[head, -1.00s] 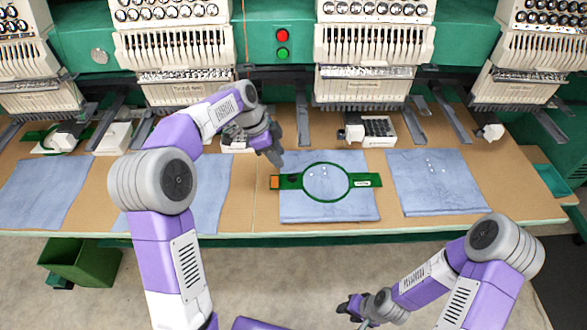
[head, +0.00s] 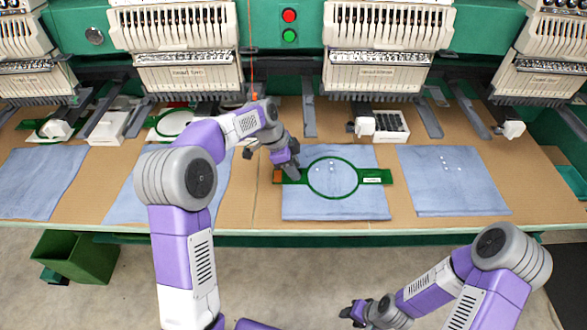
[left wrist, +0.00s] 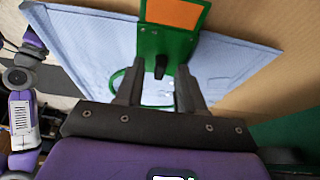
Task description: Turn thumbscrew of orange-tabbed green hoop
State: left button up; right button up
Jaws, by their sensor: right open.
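The green hoop (head: 309,179) lies on a blue cloth panel (head: 335,208) in the middle of the table. Its orange tab (head: 278,176) is at its left end, and a pale label sits on its right end. In the left wrist view the orange tab (left wrist: 174,13) is at the top, with the black thumbscrew (left wrist: 160,67) below it on the green plate. My left gripper (head: 294,176) is over the hoop's left end; in its wrist view the fingers (left wrist: 158,90) are open, with the thumbscrew ahead between them, apart from both. My right gripper (head: 352,312) is open and empty, away from the table.
More blue cloth panels lie left and right (head: 452,182). White embroidery heads (head: 390,50) hang along the back. A tray of dark round pieces (head: 388,125) stands behind the hoop. A green bin (head: 75,258) is on the floor at left.

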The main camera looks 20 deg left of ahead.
pick_arm(q)
grip_shut()
